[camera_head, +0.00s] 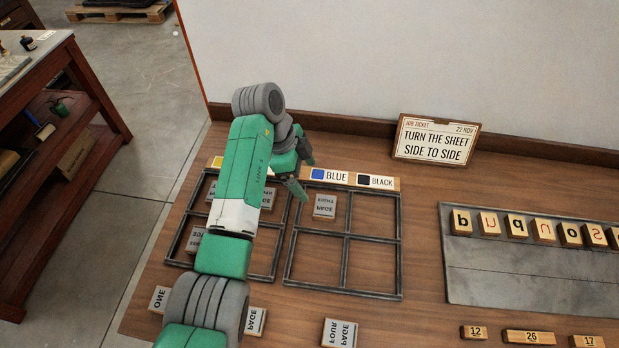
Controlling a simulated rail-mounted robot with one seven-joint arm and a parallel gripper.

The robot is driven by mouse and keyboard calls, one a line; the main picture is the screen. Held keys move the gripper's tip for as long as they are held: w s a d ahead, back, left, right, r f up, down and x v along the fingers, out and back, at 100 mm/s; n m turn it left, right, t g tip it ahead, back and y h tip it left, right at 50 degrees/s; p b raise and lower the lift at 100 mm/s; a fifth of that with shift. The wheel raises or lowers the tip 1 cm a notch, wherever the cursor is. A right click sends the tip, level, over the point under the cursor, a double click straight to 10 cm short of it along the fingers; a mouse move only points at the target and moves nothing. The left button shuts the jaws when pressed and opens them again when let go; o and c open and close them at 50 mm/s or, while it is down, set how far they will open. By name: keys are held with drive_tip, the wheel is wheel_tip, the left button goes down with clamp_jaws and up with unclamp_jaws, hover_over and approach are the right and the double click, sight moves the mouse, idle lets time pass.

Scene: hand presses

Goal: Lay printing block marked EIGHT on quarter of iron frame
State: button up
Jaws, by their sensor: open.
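Two dark iron frames lie on the wooden bench, each divided into quarters: a left iron frame (170,250) and a right iron frame (345,262). The right frame has a grey-faced block (325,206) in its upper-left quarter; its small lettering is hard to read. The left frame holds several grey-faced blocks, one at its right side (268,197) and one lower left (195,238), partly covered by my arm. I cannot make out a block marked EIGHT. My gripper (302,172) is open above the far edges of the frames, with no block visible between its fingers.
Near the front edge lie blocks marked ONE (159,299), PAGE (256,321) and FOUR PAGE (340,333). Labels BLUE (330,175) and BLACK (376,181) top the right frame. A job ticket (436,139) stands behind. A metal tray (500,275) with letter blocks is at right.

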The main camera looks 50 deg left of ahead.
idle(0.3)
drive_tip(key=w+d+r+n+t+y, duration=0.35)
drive_tip(key=w+d+r+t, duration=0.45)
drive_tip(key=w+d+r, duration=0.6)
drive_tip(key=s+d+r+n+t+y, duration=0.1)
drive_tip(key=d+r+t, duration=0.2)
drive_tip(key=d+r, duration=0.5)
drive_tip(key=s+d+r+n+t, duration=0.2)
drive_tip(key=s+d+r+t, duration=0.3)
drive_tip(key=s+r, duration=0.5)
drive_tip(key=s+d+r+n+t, duration=0.3)
drive_tip(key=s+d+r+t, duration=0.3)
drive_tip(key=s+d+r, duration=0.4)
wheel_tip(320, 180, up, 4)
drive_tip(key=shift+s+r+n+h, duration=0.15)
drive_tip(key=shift+s+n+h, duration=0.1)
drive_tip(key=shift+n+h, duration=0.15)
